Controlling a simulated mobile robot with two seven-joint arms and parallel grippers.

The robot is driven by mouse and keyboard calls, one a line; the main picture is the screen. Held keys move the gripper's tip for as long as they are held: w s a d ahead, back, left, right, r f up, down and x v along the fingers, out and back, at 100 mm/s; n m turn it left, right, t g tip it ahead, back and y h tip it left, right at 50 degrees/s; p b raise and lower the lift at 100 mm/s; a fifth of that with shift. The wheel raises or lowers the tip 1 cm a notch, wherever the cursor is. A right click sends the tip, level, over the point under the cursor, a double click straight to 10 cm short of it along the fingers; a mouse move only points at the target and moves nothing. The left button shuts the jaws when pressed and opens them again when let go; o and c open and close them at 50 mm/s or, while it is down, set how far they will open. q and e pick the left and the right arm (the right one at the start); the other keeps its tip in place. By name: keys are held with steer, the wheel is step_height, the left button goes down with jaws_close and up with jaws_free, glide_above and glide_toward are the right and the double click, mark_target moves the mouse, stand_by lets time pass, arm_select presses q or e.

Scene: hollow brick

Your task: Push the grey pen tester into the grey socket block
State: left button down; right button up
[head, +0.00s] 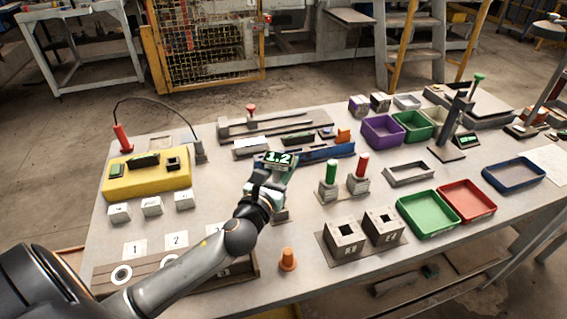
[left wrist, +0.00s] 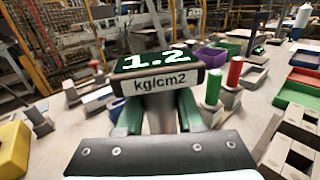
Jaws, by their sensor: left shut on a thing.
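My left gripper (head: 268,192) is shut on the grey pen tester (head: 279,158), whose dark display reads 1.2. In the left wrist view the tester (left wrist: 158,75) stands between the green finger pads of the gripper (left wrist: 160,115), and its label reads kg/cm2. A small grey block (head: 281,215) shows just below the gripper, partly hidden by it; I cannot tell whether the tester touches it. Two grey blocks with square holes, one at the left (head: 343,240) and one at the right (head: 384,226), stand to the right of the gripper. Which is the socket block is unclear. My right gripper is out of view.
A green-topped block (head: 329,180) and a red-topped block (head: 360,172) stand right of the tester. A blue rail (head: 325,153) lies behind. A yellow box (head: 147,178) is at left, green (head: 428,228) and red (head: 466,215) trays at right.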

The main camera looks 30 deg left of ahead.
arm_select(q)
steer(key=shift+f+b, duration=1.35)
steer(key=shift+f, duration=0.6)
stand_by(0.5)
steer(key=shift+c, duration=2.3)
jaws_free()
steer(key=shift+s, duration=0.1)
steer(key=s+d+b, duration=0.1)
steer(key=s+d, duration=0.1)
steer(key=s, duration=1)
steer(key=shift+d+b, duration=0.15)
steer(key=shift+b, duration=0.2)
steer(key=shift+s, duration=0.1)
